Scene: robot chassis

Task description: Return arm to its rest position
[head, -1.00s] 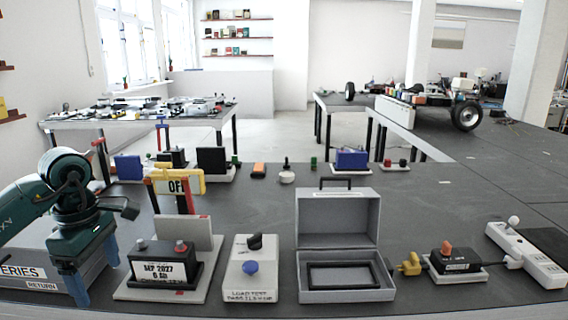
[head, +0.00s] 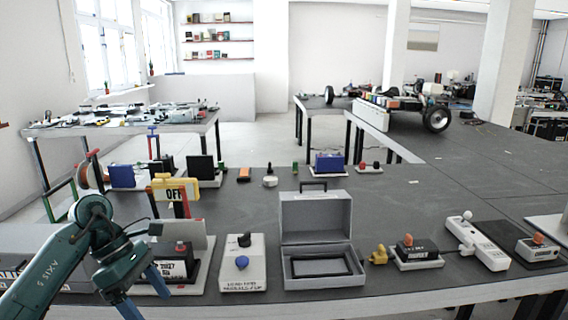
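My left arm (head: 60,262) comes in from the lower left, its teal links bent at an elbow. My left gripper (head: 144,295) points down at the table's front edge, its two blue fingers apart with nothing seen between them. It overlaps the left part of the stand that holds a black battery (head: 181,262) with red terminals. I cannot tell whether it touches the stand. My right arm and gripper are not in view.
A grey box labelled for batteries (head: 30,272) lies partly behind my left arm. A yellow OFF sign (head: 172,190) rises behind the battery.

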